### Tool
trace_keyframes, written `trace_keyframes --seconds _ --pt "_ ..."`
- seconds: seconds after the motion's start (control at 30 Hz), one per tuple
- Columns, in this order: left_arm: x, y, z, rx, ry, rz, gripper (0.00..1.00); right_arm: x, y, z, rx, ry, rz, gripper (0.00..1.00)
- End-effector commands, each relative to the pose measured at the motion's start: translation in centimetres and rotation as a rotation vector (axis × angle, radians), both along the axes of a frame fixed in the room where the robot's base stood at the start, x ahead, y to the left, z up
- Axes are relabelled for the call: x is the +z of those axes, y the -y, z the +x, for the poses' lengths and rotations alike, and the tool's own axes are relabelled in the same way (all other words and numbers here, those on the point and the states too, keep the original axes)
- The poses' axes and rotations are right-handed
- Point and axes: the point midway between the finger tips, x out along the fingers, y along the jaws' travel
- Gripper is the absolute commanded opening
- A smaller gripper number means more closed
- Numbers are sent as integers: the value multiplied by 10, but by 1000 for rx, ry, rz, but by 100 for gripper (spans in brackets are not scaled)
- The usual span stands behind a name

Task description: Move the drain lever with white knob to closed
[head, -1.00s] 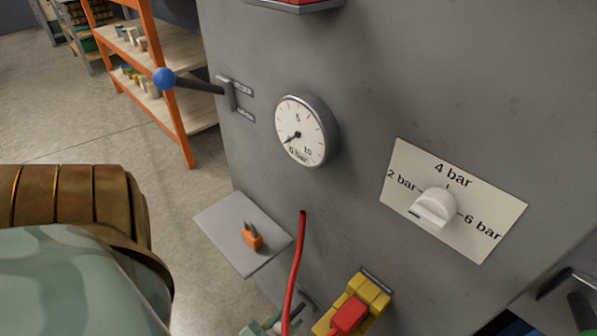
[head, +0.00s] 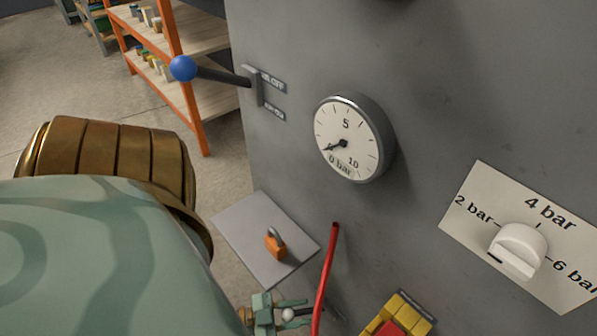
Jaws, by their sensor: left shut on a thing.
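The white knob (head: 288,314) of the drain lever shows at the bottom edge of the head view, low on the grey machine front. My left gripper (head: 290,312), pale green, is shut on this knob, with a finger on either side of it. The lever's arm is mostly hidden by the gripper and the red tube, and its position labels cannot be read. My right gripper is not in view.
A red tube (head: 328,265) hangs just right of my left gripper. A grey shelf (head: 245,222) with an orange padlock (head: 275,244) juts out above it. A blue-knobbed lever (head: 183,68), a gauge (head: 345,140) reading near 0 and a white selector (head: 517,250) are higher up.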

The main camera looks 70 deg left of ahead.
Motion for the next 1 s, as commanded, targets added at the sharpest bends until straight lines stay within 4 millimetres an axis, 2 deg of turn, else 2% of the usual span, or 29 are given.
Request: trace_keyframes --seconds 0.37,0.4,0.47,0.87,1.0 --pt "-2 -3 -2 -3 -7 5 0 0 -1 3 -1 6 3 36" --pt "-2 -3 -2 -3 -7 5 36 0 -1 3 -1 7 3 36" --pt "-2 -3 -2 -3 -7 5 50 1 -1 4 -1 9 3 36" --pt "0 -2 -1 -3 -2 2 50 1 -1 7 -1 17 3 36" --pt "0 -4 -13 -2 -3 3 50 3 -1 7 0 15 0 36"
